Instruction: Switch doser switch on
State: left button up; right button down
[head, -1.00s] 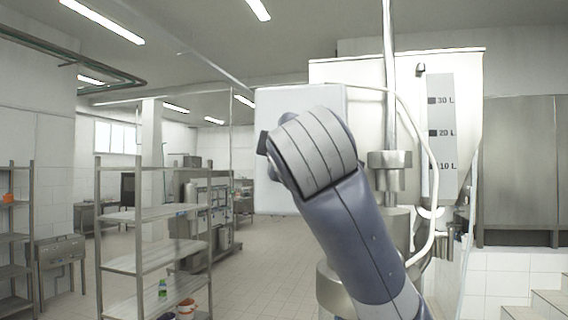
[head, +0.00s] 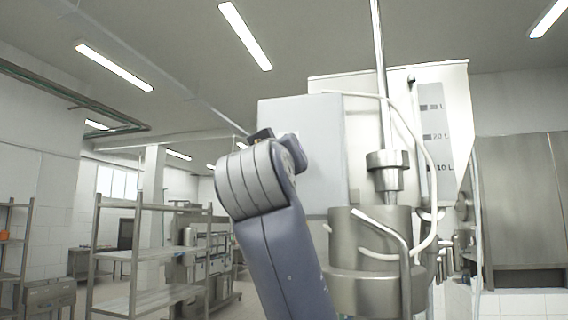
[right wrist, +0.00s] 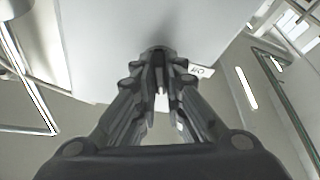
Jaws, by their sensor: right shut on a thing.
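The doser's control box (head: 325,120) is a pale grey cabinet beside the steel doser body in the head view. Its face also fills the top of the right wrist view (right wrist: 110,45). A dark round switch (right wrist: 157,50) sits on that face, with a small white label (right wrist: 201,72) beside it. My right gripper (right wrist: 158,75) is shut on the switch, its fingertips close together at the knob. In the head view, my right forearm and wrist hide most of the gripper and the switch. My left gripper is not in view.
The white hopper (head: 455,105) with litre marks stands behind the steel doser cylinder (head: 370,245) and its bent pipes, close on the right. A metal shelf rack (head: 150,255) stands to the left. A steel cabinet (head: 520,200) is at the far right.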

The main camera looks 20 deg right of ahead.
jog(key=shift+w+a+f+m+g+h, duration=0.1)
jog(key=shift+m+g+h, duration=0.5)
jog(key=shift+m, duration=1.05)
jog(key=shift+w+f+m+g+h, duration=0.1)
jog(key=shift+m+g+h, duration=0.1)
jog(key=shift+m+h, duration=1.15)
jog(key=shift+m+y, duration=0.35)
jog(key=shift+m, duration=0.15)
jog(key=c, duration=1.7)
grip_release()
jog(key=shift+r, duration=0.1)
jog(key=v, duration=1.2)
